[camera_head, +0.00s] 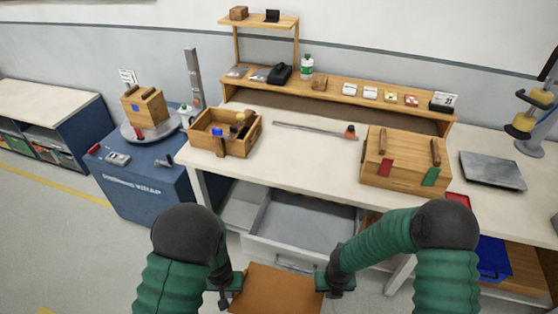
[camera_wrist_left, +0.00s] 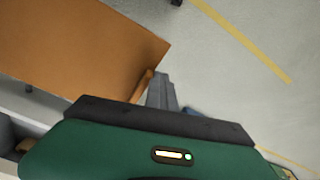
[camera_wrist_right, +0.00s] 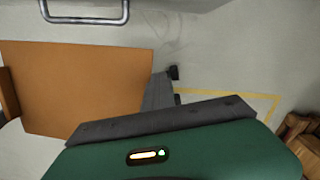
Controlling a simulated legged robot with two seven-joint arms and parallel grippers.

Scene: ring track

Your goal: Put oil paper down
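The oil paper (camera_head: 275,290) is an orange-brown sheet, held between my two grippers in front of the open drawer, at the bottom of the head view. My left gripper (camera_head: 228,288) is shut on its left edge, and my right gripper (camera_head: 326,284) is shut on its right edge. The sheet also shows in the left wrist view (camera_wrist_left: 75,45), slightly curled at the finger, and in the right wrist view (camera_wrist_right: 80,85), spread fairly flat. Its lower part is cut off in the head view.
An open grey drawer (camera_head: 300,223) juts out under the white worktable (camera_head: 290,155). A blue cabinet (camera_head: 150,190) stands at left.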

